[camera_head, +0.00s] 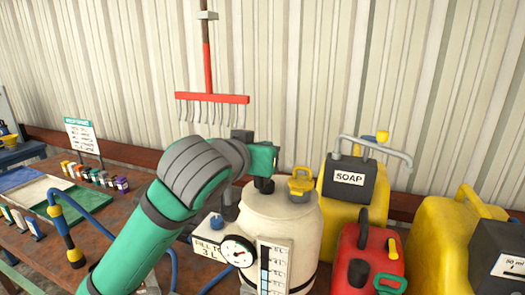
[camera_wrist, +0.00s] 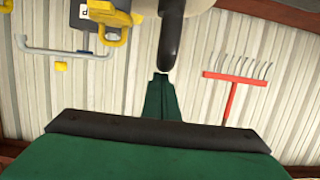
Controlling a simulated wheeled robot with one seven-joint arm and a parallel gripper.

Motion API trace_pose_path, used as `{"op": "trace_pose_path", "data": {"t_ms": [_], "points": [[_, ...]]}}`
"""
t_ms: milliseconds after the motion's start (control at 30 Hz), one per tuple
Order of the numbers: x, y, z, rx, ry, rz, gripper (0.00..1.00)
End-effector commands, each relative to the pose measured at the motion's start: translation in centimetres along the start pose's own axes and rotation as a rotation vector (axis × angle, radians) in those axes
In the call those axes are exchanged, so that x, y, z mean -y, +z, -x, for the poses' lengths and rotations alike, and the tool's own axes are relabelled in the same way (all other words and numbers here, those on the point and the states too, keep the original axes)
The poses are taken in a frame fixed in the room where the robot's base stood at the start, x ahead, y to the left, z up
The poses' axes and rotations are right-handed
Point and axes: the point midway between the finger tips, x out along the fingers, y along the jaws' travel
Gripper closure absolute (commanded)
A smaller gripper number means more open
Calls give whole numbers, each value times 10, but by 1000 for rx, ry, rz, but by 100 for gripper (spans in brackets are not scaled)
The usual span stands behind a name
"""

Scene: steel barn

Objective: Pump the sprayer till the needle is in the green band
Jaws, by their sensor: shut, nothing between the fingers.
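The sprayer (camera_head: 290,225) is a cream tank standing upright on the bench, with a yellow cap (camera_head: 301,184) on top. A round white gauge (camera_head: 238,251) is on its front left; its needle and green band are too small to read for sure. My gripper (camera_head: 264,165) is over the tank's top left, pointing down, fingers shut. In the wrist view, my shut green fingers (camera_wrist: 165,82) meet or nearly meet the end of a black handle (camera_wrist: 170,42); I cannot tell if they touch. The pump shaft is mostly hidden.
Right of the sprayer are a yellow soap can (camera_head: 374,190), a red can (camera_head: 366,240) and another yellow can (camera_head: 440,240). A level scale (camera_head: 275,265) stands before the tank. Trays and small bottles (camera_head: 122,184) are at left. A red rake (camera_head: 212,98) hangs behind.

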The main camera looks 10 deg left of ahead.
Motion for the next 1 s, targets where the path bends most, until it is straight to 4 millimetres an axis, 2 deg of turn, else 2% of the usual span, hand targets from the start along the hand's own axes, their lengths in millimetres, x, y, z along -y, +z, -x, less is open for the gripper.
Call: {"op": "trace_pose_path", "data": {"t_ms": [167,400,600,800,1000], "points": [[-3,-34,9,-9,3,-3,100],[-1,-30,62,-11,0,-3,100],[-1,-31,94,-13,0,-3,100],[-1,-31,107,-13,-1,-2,100],[-1,-31,109,-13,0,-2,100]]}}
